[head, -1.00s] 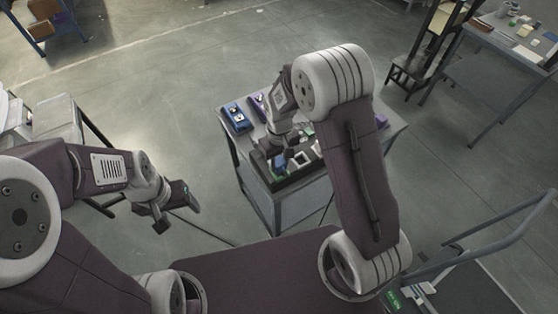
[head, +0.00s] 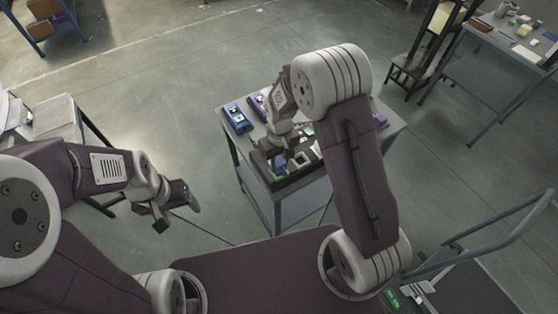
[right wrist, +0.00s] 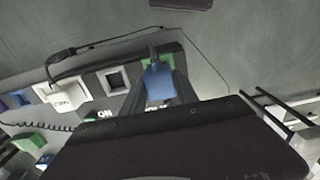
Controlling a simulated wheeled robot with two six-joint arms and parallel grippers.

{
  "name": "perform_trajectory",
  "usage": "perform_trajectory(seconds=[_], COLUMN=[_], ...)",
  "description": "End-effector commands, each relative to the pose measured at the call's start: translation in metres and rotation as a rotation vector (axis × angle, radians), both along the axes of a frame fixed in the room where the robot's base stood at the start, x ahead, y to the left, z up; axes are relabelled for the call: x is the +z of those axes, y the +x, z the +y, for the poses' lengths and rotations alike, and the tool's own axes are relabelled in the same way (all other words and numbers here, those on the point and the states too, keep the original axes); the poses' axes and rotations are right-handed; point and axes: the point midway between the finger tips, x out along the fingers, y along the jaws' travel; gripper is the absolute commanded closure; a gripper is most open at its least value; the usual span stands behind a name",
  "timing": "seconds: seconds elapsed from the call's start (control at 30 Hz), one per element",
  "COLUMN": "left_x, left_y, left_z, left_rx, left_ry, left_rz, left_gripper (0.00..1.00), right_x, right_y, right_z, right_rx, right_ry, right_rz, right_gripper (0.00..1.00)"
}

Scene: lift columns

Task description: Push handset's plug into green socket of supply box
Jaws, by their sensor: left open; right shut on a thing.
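The supply box is a dark box with a row of sockets; its rim shows in the head view (head: 304,180) on a small table. In the right wrist view its green socket (right wrist: 172,49) lies at the box's far end, partly hidden by the plug. My right gripper (right wrist: 158,92) is shut on a blue plug (right wrist: 158,80) right over the green socket; I cannot tell if it is inserted. The plug also shows in the head view (head: 280,161). My left gripper (head: 178,211) is open and empty, away from the table at left.
A white plug (right wrist: 68,96) with a black cord sits in another socket, beside an empty white-framed socket (right wrist: 115,80). A blue handset (head: 237,117) and a purple one (head: 258,106) lie at the table's back left. A purple item (head: 379,120) lies at the right.

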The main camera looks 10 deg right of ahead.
Motion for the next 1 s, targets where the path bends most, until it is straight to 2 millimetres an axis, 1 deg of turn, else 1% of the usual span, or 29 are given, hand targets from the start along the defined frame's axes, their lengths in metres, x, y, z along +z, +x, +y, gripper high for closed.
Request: perform_trajectory(seconds=[1.0], left_x=[-0.009], left_y=[0.0], left_z=[0.0], left_rx=[0.0], left_ry=[0.0], left_rz=[0.0], left_gripper=[0.3], right_x=[-0.015], right_y=[0.0], right_z=[0.0], right_rx=[0.0], right_ry=[0.0], right_rz=[0.001], right_gripper=[1.0])
